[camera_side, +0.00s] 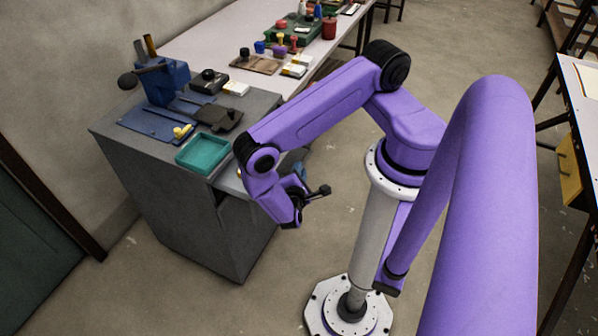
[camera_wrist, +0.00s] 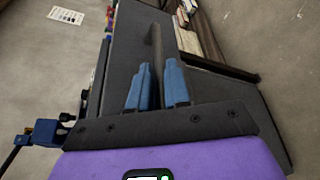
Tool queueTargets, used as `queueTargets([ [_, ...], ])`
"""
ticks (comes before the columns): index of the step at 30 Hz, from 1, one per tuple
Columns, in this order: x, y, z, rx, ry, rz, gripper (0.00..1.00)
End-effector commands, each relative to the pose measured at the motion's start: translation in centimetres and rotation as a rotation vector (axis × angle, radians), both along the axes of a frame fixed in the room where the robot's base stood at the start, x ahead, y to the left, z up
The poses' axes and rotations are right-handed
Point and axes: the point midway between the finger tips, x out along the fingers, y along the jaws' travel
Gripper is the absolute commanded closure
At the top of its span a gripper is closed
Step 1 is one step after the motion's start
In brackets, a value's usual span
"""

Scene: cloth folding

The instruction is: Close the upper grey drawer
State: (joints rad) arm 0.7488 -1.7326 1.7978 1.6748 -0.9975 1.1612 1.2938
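A grey cabinet (camera_side: 190,205) stands at the left in the side view. Its upper drawer (camera_side: 227,183) seems pulled out, with a dark gap below it; my arm hides much of it. In the wrist view a grey panel, seemingly the drawer front (camera_wrist: 128,40), carries a dark upright bar like a handle (camera_wrist: 156,42). My gripper (camera_wrist: 159,68) has two blue fingers slightly apart, with the bar's lower end between them. Contact with the bar is unclear. In the side view my gripper is mostly hidden behind my wrist, at the cabinet's front.
A teal tray (camera_side: 203,153), a blue vise-like tool (camera_side: 163,82) and a dark block (camera_side: 217,117) sit on the cabinet top. A cluttered white table (camera_side: 215,48) stands behind. Another table (camera_side: 583,85) is at the right.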

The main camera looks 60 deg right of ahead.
Motion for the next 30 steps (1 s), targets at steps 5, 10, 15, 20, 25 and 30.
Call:
queueTargets([
  [5,0.0,0.0,0.0,0.001,0.0,-0.001,1.0],
  [10,1.1,0.1,-0.1,0.002,0.001,-0.002,1.0],
  [15,3.5,0.1,-0.1,0.005,0.001,-0.005,1.0],
  [20,6.0,0.2,-0.2,0.007,0.0,-0.003,1.0],
  [25,8.9,0.2,-0.2,0.009,-0.002,-0.001,1.0],
  [30,11.7,0.2,-0.2,0.009,-0.001,0.001,1.0],
])
